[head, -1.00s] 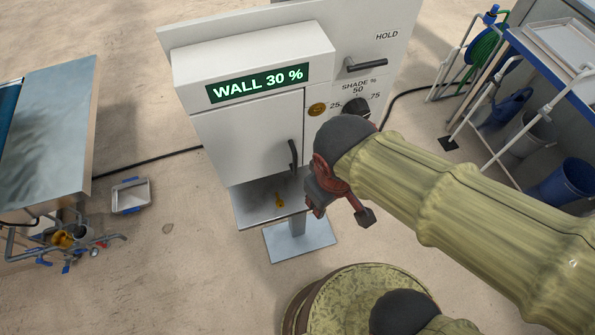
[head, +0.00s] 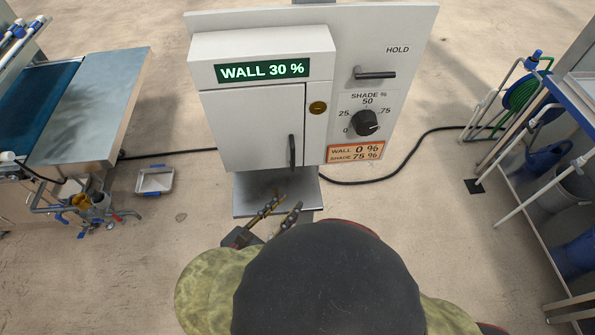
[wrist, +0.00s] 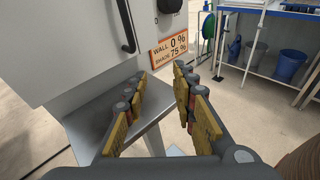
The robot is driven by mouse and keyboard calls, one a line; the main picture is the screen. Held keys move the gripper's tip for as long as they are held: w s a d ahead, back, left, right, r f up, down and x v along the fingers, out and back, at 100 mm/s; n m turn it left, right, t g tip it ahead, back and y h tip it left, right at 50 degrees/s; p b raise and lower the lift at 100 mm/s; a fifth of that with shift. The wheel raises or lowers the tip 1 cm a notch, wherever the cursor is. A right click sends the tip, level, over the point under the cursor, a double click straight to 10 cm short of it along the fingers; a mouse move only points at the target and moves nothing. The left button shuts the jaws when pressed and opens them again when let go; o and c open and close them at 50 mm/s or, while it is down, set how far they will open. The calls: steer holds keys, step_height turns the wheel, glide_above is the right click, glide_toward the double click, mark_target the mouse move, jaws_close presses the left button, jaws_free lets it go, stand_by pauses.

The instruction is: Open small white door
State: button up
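The small white door (head: 250,133) is on the front of the white cabinet, under the green "WALL 30 %" display, and looks shut. Its dark vertical handle (head: 292,152) is at the door's right edge. The handle (wrist: 126,26) also shows at the upper left in the wrist view. My gripper (head: 279,205) is below and in front of the handle, apart from it. In the wrist view its yellow-padded fingers (wrist: 158,88) are spread with nothing between them. My arm's dark joint hides part of the gripper's base in the head view.
A metal shelf (head: 247,192) juts out below the door, close to my fingers. Right of the door are a round knob (head: 365,123), a HOLD lever (head: 375,74) and an orange-framed label (head: 355,152). A blue-edged rack (head: 560,85) stands at the right.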

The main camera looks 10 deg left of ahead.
mark_target(292, 161)
step_height(292, 161, up, 6)
steer(key=w+a+n+t+y, duration=0.1)
steer(key=a+n+t, duration=0.1)
steer(key=a+t, duration=0.1)
steer(key=shift+n, duration=0.3)
steer(key=b+x, duration=0.1)
steer(key=x, duration=0.7)
steer(key=shift+w+d, duration=0.15)
steer(key=shift+c, duration=1.1)
steer(key=c, duration=0.4)
jaws_close()
